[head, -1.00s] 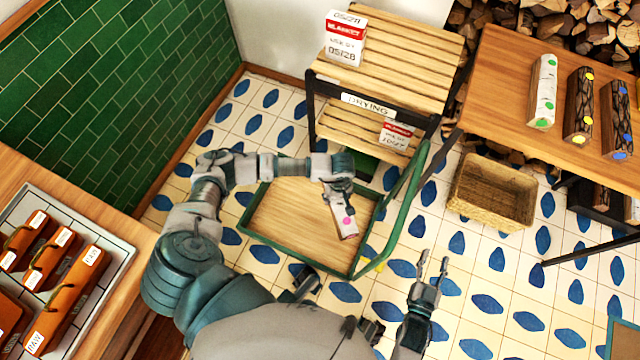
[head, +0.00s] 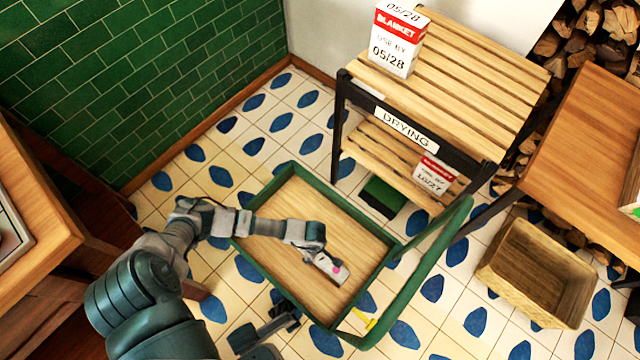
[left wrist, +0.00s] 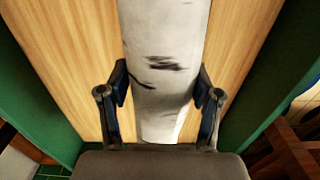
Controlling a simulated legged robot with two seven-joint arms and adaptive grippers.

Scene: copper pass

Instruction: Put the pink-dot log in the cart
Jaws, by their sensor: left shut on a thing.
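The pink-dot log (head: 331,266) is white, birch-like, with dark marks and a pink dot near its end. My left gripper (head: 316,253) is shut on it inside the outline of the cart. The cart (head: 247,262) has a flat wooden bed, a green rim and a green handle at the right. In the left wrist view the log (left wrist: 165,45) lies between the two fingers of the left gripper (left wrist: 162,88), with the wooden bed behind it. I cannot tell whether the log touches the bed.
A slatted drying rack (head: 460,75) with date-labelled boxes stands behind the cart. A wicker basket (head: 535,275) is on the floor at the right, by a wooden table (head: 585,130). A counter (head: 35,210) is at the left. The rest of the cart bed looks empty.

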